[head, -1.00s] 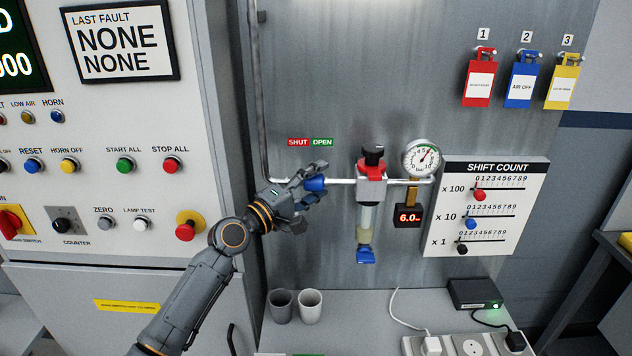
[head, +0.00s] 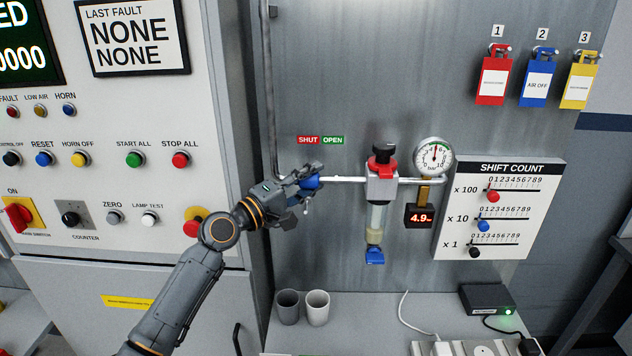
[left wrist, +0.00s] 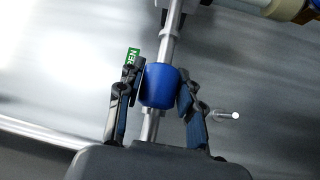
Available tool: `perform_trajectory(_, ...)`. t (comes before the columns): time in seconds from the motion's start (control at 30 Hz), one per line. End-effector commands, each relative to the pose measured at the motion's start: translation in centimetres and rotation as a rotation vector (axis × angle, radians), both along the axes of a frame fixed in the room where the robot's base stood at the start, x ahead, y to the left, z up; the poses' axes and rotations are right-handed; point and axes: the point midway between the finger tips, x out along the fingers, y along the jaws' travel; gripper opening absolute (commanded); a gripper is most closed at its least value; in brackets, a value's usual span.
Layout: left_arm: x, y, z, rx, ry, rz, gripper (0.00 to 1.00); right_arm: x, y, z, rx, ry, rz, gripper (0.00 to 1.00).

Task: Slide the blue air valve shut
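The blue air valve (head: 312,183) is a short blue sleeve on the thin horizontal air pipe, below the red SHUT label (head: 308,140) and left of the green OPEN label (head: 332,140). My left gripper (head: 306,181) is around it. In the left wrist view the blue sleeve (left wrist: 159,86) sits between the two fingers of my left gripper (left wrist: 160,90), which appear to touch its sides. Part of the OPEN label (left wrist: 132,57) shows behind a finger. In the head view the fingers hide part of the valve. My right gripper is not in view.
The pipe runs right to a regulator with a red collar (head: 381,171), a dial gauge (head: 433,157) and a display (head: 420,217) reading 4.9. A control cabinet (head: 130,220) stands left. Two cups (head: 317,308) stand on the bench below. A shift count board (head: 497,210) hangs right.

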Motion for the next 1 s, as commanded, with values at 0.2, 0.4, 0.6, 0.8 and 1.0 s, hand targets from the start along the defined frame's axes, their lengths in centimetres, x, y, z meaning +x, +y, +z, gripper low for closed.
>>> perform_trajectory(0.2,0.0,0.0,0.0,0.001,0.001,0.001,0.58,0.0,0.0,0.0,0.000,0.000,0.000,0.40)
perform_trajectory(0.4,-0.1,0.1,0.0,0.000,0.000,0.000,0.58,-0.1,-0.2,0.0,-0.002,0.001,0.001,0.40)
perform_trajectory(0.6,-1.7,1.8,-0.4,0.002,-0.001,0.001,0.58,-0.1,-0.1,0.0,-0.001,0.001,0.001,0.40)
perform_trajectory(0.8,-4.8,5.0,-0.9,0.002,0.001,0.002,0.58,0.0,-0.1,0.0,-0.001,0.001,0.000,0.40)
perform_trajectory(1.0,-7.2,7.5,-1.3,0.002,0.002,0.002,0.58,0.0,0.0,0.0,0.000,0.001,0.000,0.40)
